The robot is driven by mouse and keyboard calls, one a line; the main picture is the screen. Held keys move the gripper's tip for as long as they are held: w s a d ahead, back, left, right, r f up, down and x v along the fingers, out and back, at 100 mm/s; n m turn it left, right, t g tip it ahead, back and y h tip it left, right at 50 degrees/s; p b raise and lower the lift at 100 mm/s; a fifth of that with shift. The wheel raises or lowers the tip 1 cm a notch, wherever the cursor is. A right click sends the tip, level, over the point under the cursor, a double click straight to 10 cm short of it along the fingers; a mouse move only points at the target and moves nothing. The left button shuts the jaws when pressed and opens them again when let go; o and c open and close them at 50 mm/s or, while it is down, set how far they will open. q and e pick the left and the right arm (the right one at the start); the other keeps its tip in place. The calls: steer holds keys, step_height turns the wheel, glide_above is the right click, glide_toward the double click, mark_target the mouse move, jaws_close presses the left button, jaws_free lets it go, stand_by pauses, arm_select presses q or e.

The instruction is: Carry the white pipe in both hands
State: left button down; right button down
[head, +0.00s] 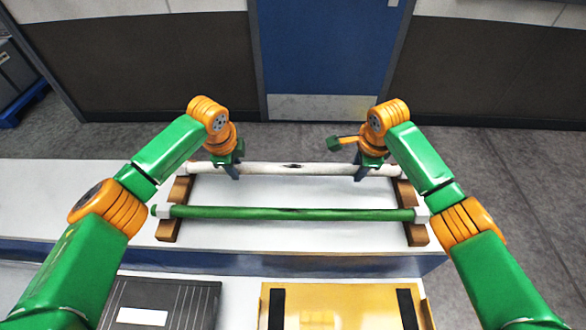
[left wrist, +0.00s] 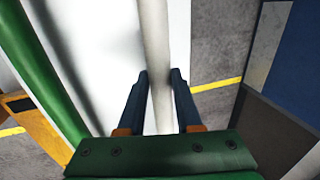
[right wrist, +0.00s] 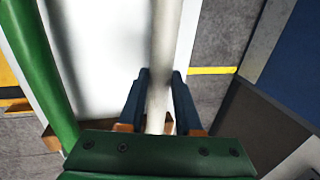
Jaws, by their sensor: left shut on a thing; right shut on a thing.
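The white pipe (head: 300,169) lies level across the far part of the white bench, with a dark mark near its middle. My left gripper (head: 232,172) is shut on it left of the middle. My right gripper (head: 363,170) is shut on it near the right end. In the left wrist view the white pipe (left wrist: 154,40) runs between the blue fingers (left wrist: 158,85). The right wrist view shows the white pipe (right wrist: 163,50) between the fingers (right wrist: 160,82) likewise. I cannot tell whether the pipe touches the wooden supports.
A green pipe (head: 290,213) lies parallel, nearer me, across two wooden supports (head: 169,229) (head: 415,232) on the white bench (head: 290,238). A black case (head: 165,303) and a yellow tray (head: 340,290) are in front. A blue door (head: 325,50) stands behind.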

arm_select(q)
steer(key=shift+r, duration=0.1)
arm_select(e)
steer(key=shift+r, duration=0.1)
